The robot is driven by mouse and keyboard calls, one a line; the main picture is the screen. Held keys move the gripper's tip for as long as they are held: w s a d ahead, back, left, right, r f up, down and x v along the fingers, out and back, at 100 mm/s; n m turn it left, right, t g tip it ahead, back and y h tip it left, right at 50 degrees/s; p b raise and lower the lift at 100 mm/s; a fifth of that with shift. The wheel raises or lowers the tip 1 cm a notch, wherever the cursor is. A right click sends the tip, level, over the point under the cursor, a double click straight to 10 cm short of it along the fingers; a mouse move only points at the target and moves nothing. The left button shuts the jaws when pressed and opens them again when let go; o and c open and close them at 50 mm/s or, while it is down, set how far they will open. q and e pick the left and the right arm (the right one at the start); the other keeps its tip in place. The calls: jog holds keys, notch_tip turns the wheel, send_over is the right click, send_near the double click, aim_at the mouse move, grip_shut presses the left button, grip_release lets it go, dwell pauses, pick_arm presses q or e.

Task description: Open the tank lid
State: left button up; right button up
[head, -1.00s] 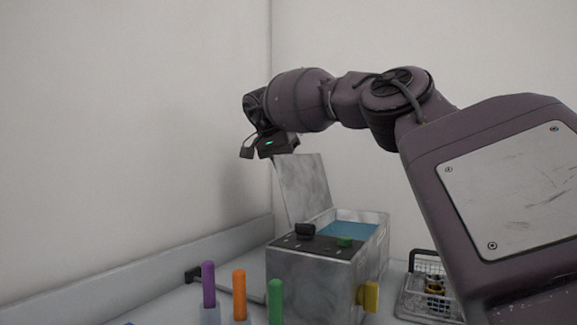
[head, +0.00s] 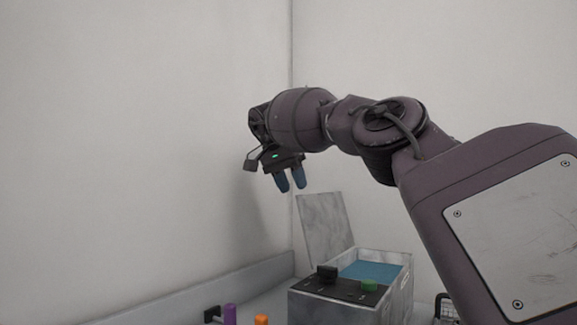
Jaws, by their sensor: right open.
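The tank (head: 342,306) is a grey metal box at the lower middle of the head view, with blue liquid (head: 371,271) showing in its open top. Its lid (head: 323,225) is a grey mottled plate standing up at the tank's left side, tilted back a little. My right gripper (head: 291,188) hangs above and to the left of the lid's top edge, fingers pointing down. Its two blue fingers are apart with nothing between them, and it looks clear of the lid. My left gripper is out of view.
A purple handle (head: 230,314) and an orange handle (head: 261,320) show at the bottom edge. A wire basket (head: 446,308) stands right of the tank. Pale walls rise behind.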

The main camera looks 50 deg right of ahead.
jog(key=shift+w+a+r+p, duration=0.15)
jog(key=shift+r+p, duration=0.15)
jog(key=shift+r, duration=0.6)
jog(key=shift+w+a+r+p, duration=0.1)
jog(key=shift+r+p, duration=0.2)
jog(key=shift+r, duration=0.55)
